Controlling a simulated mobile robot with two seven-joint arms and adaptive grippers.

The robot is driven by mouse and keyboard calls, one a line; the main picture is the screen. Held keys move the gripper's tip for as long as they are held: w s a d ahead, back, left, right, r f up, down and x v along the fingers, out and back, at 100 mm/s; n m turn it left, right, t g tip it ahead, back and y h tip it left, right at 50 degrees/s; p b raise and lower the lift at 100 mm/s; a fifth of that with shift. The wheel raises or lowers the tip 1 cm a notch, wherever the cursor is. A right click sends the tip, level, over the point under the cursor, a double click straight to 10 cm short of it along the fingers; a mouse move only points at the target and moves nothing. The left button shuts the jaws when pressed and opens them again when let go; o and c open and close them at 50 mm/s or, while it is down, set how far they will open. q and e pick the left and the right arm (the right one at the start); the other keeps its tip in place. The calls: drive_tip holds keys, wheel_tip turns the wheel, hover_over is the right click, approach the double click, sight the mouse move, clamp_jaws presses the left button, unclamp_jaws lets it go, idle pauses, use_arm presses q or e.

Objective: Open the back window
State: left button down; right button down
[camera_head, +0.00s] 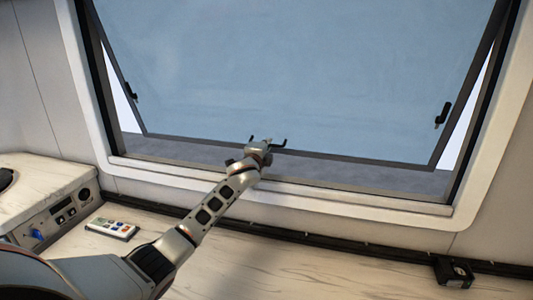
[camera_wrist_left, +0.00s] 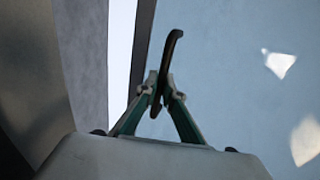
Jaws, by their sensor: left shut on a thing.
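The back window (camera_head: 300,70) is a large bluish pane hinged out of view at the top. Its lower edge is swung outward, with bright gaps at both sides. My left gripper (camera_head: 262,143) reaches the lower middle of the pane. In the left wrist view its fingers (camera_wrist_left: 165,98) are shut on a dark curved handle (camera_wrist_left: 172,55). The handle also shows in the head view (camera_head: 281,145). Dark latches sit at the pane's left side (camera_head: 131,91) and right side (camera_head: 442,115). My right gripper is not in view.
The pale window frame (camera_head: 340,205) surrounds the opening. A light counter (camera_head: 300,272) runs below, with a remote (camera_head: 112,228) and a small black box (camera_head: 453,271). A control panel (camera_head: 62,212) stands at the left.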

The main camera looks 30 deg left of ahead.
use_arm(q)
drive_tip(key=shift+d, duration=0.1)
drive_tip(key=c, duration=2.2)
unclamp_jaws()
drive_tip(key=shift+s, duration=0.15)
drive_tip(key=v, duration=1.1)
drive_tip(key=shift+s+d+r, duration=0.1)
drive_tip(key=shift+s+d, duration=0.05)
drive_tip(key=shift+s, duration=0.2)
